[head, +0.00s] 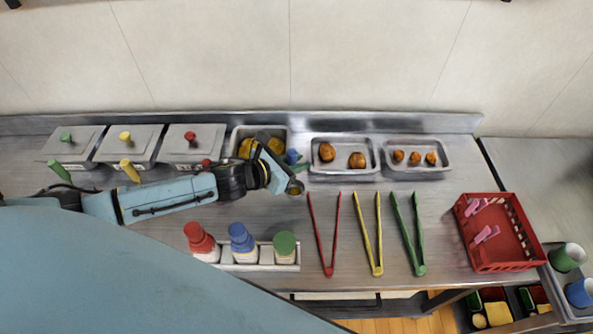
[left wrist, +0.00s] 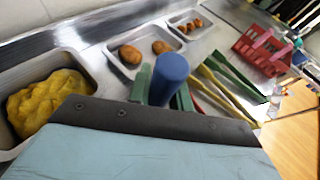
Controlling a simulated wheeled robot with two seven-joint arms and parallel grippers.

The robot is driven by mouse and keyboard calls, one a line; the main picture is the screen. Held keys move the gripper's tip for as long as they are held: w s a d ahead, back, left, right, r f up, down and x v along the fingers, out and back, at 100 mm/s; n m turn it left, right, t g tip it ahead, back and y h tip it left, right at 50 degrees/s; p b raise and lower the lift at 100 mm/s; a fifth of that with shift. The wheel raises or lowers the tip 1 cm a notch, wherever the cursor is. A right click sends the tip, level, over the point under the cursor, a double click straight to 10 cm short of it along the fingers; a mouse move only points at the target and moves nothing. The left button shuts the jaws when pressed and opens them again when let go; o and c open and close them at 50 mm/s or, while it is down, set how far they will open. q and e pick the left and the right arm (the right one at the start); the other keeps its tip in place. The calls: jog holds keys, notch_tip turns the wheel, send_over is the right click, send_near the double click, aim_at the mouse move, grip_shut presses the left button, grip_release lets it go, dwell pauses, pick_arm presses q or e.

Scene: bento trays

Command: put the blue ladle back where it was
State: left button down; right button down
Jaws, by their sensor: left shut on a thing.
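The blue ladle's handle (head: 291,157) shows as a short blue end by the left gripper, just right of an open steel pan (head: 234,142) of yellow food. My left gripper (head: 298,164) is shut on that handle. In the left wrist view the thick blue handle (left wrist: 170,72) stands between the green fingers (left wrist: 162,90), right of the yellow food (left wrist: 45,100). The ladle's bowl is not clearly visible; my wrist hides the lower part. My right gripper is not in view.
Three lidded pans (head: 135,140) with coloured handles stand left of the open pan. Two trays of brown food (head: 341,139) lie right. Red, yellow and green tongs (head: 378,235), a bottle rack (head: 263,267) and a red basket (head: 482,262) lie in front.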

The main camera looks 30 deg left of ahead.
aim_at(297, 186)
pick_arm(q)
jog(key=shift+f, duration=1.45)
jog(key=shift+f+b, duration=0.2)
jog(key=shift+b, duration=0.1)
jog(key=c, duration=1.3)
grip_release()
jog(key=shift+r, duration=0.1)
